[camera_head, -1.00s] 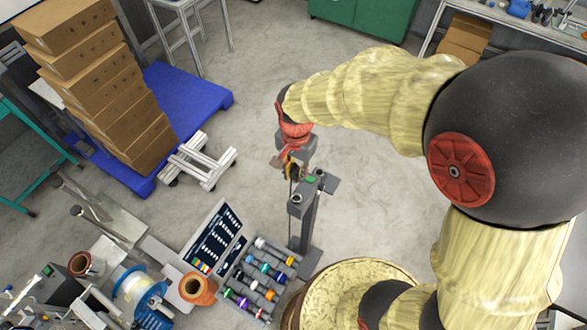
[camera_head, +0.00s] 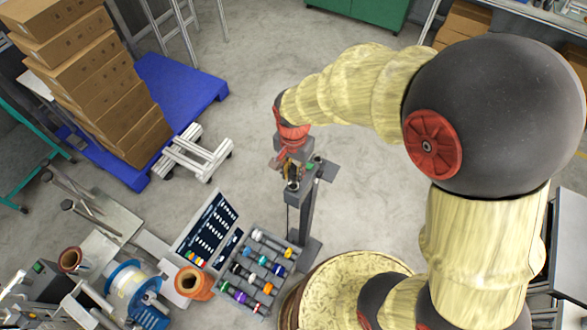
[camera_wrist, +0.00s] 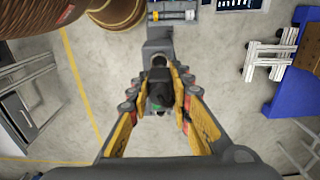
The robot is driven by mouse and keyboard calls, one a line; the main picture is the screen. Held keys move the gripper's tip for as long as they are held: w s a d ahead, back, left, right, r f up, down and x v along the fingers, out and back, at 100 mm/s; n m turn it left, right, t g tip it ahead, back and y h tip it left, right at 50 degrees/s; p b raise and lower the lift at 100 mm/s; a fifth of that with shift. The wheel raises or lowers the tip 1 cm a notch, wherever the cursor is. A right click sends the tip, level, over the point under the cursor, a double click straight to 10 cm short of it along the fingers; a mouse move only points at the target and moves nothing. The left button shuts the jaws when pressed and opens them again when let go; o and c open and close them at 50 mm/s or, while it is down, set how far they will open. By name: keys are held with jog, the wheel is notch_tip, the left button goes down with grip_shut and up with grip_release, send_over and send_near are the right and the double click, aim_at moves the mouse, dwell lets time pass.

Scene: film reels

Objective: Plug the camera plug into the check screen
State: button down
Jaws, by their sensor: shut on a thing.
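My gripper (camera_head: 289,168) is over the near end of a grey post's head and is shut on the dark camera plug. In the wrist view the black plug (camera_wrist: 161,91) sits between the two orange-and-grey fingers. I take the grey post (camera_head: 305,205) with the green button (camera_head: 318,159) to be the check screen. A round pale-rimmed socket (camera_head: 293,186) shows on its top beside the gripper. In the wrist view a round ring (camera_wrist: 159,62) shows just ahead of the plug. Whether plug and socket touch cannot be told.
A grey tray of coloured rolls (camera_head: 258,272) and an open case (camera_head: 206,228) lie left of the post. A blue pallet (camera_head: 180,88) holds stacked boxes. The floor right of the post is clear.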

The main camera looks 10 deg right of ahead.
jog(key=shift+f, duration=0.65)
jog(key=shift+f+b, duration=0.1)
jog(key=shift+b, duration=0.25)
jog(key=shift+f+b, duration=1.25)
jog(key=shift+f, duration=0.65)
jog(key=c, duration=1.5)
grip_release()
jog(key=shift+r, duration=0.1)
jog(key=shift+c, duration=0.2)
notch_tip(320, 180, up, 12)
jog(key=shift+r, duration=0.1)
